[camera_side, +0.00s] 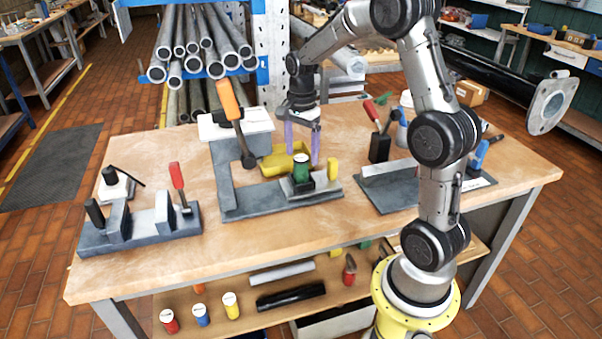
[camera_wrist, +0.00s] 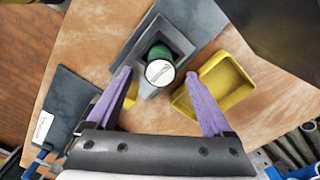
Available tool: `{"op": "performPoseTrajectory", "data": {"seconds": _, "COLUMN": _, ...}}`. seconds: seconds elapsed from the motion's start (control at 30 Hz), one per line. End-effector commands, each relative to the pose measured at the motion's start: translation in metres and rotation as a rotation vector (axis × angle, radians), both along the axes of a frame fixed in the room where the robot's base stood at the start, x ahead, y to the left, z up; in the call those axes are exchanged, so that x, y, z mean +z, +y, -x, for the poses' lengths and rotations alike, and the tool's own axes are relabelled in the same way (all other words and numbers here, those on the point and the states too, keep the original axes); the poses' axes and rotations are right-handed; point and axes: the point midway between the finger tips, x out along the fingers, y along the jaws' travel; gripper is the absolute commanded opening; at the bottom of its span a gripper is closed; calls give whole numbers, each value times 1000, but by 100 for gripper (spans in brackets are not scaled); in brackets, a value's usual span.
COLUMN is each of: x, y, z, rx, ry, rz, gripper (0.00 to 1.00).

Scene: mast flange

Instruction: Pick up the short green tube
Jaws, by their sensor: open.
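The short green tube (camera_side: 301,168) stands upright in a grey holder (camera_side: 296,190) on a grey fixture plate on the wooden bench. In the wrist view the green tube (camera_wrist: 160,68) shows a pale round end with a dark mark, lying between my fingers' lines but beyond their tips. My gripper (camera_side: 302,145) has two purple fingers, open and pointing down around and above the tube in the side view. In the wrist view my gripper (camera_wrist: 162,78) is empty, its fingers wide apart. Whether the fingers touch anything cannot be told.
A yellow tray (camera_wrist: 222,84) sits beside the holder, close to one finger. An orange-handled tool (camera_side: 231,105) stands left of the gripper. A grey clamp block (camera_side: 140,228) is at the bench's left. Bare wood (camera_side: 230,250) lies along the front.

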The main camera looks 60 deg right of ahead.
Motion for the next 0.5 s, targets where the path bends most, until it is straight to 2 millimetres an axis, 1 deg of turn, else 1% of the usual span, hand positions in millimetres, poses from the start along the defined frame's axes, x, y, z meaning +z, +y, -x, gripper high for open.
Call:
{"op": "performPoseTrajectory", "data": {"seconds": 0.03, "x": -8, "y": 0, "z": 1, "rx": 0, "ry": 4, "rz": -2, "gripper": 85}}
{"op": "performPoseTrajectory", "data": {"seconds": 0.13, "x": -17, "y": 0, "z": 0, "rx": 0, "ry": 2, "rz": -1, "gripper": 85}}
{"op": "performPoseTrajectory", "data": {"seconds": 0.23, "x": -20, "y": 0, "z": 0, "rx": 0, "ry": 0, "rz": 0, "gripper": 85}}
{"op": "performPoseTrajectory", "data": {"seconds": 0.4, "x": -20, "y": 0, "z": 0, "rx": 0, "ry": 0, "rz": 0, "gripper": 85}}
{"op": "performPoseTrajectory", "data": {"seconds": 0.43, "x": -20, "y": 0, "z": 0, "rx": 0, "ry": 0, "rz": 0, "gripper": 83}}
{"op": "performPoseTrajectory", "data": {"seconds": 0.5, "x": -20, "y": 0, "z": 0, "rx": 0, "ry": 0, "rz": 0, "gripper": 71}}
